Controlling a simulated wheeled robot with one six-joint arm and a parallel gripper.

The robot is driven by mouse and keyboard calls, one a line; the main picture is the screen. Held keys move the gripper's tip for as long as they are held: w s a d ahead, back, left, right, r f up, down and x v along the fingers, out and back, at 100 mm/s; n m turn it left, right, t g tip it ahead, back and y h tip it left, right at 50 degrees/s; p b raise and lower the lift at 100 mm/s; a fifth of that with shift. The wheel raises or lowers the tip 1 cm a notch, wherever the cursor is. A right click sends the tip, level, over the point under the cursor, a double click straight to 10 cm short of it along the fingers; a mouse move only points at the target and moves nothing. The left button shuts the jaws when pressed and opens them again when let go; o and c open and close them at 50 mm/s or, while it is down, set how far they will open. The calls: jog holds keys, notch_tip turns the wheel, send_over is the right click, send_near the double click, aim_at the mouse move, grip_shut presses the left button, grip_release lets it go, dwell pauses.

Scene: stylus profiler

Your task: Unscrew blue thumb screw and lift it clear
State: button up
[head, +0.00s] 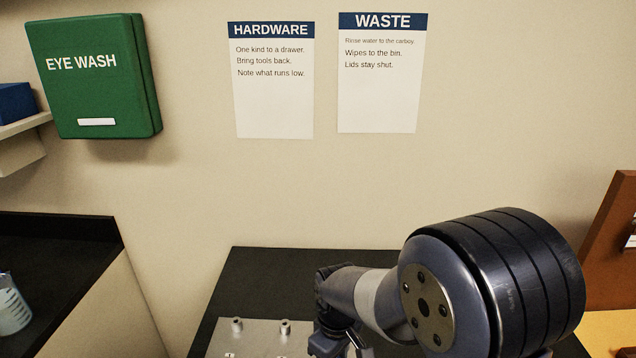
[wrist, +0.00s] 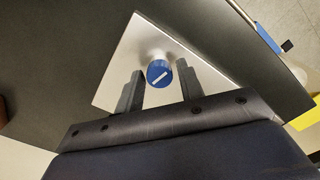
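The blue thumb screw (wrist: 158,74) shows in the wrist view, with a round blue top marked by a white bar. It stands over a pale metal plate (wrist: 125,60), between and just beyond the fingertips of my gripper (wrist: 157,84). The two dark fingers are apart, with a gap to the screw on both sides, so my gripper is open. Whether the screw is seated in the plate cannot be told. In the head view the plate (head: 258,345) shows at the bottom edge, partly hidden by my arm. The blue screw is not visible there.
Two small metal posts (head: 237,325) stand on the plate's far side. The dark bench top (head: 290,275) is clear behind it, up to the wall. A beaker (head: 12,305) stands on another counter at left. A brown board (head: 612,240) stands at right.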

jog(key=m, duration=0.4)
jog(key=shift+m, duration=1.4)
jog(key=shift+m, duration=0.8)
jog(key=m, duration=0.7)
jog(key=shift+m, duration=0.3)
jog(key=shift+d, duration=0.1)
jog(key=shift+c, duration=0.3)
grip_shut()
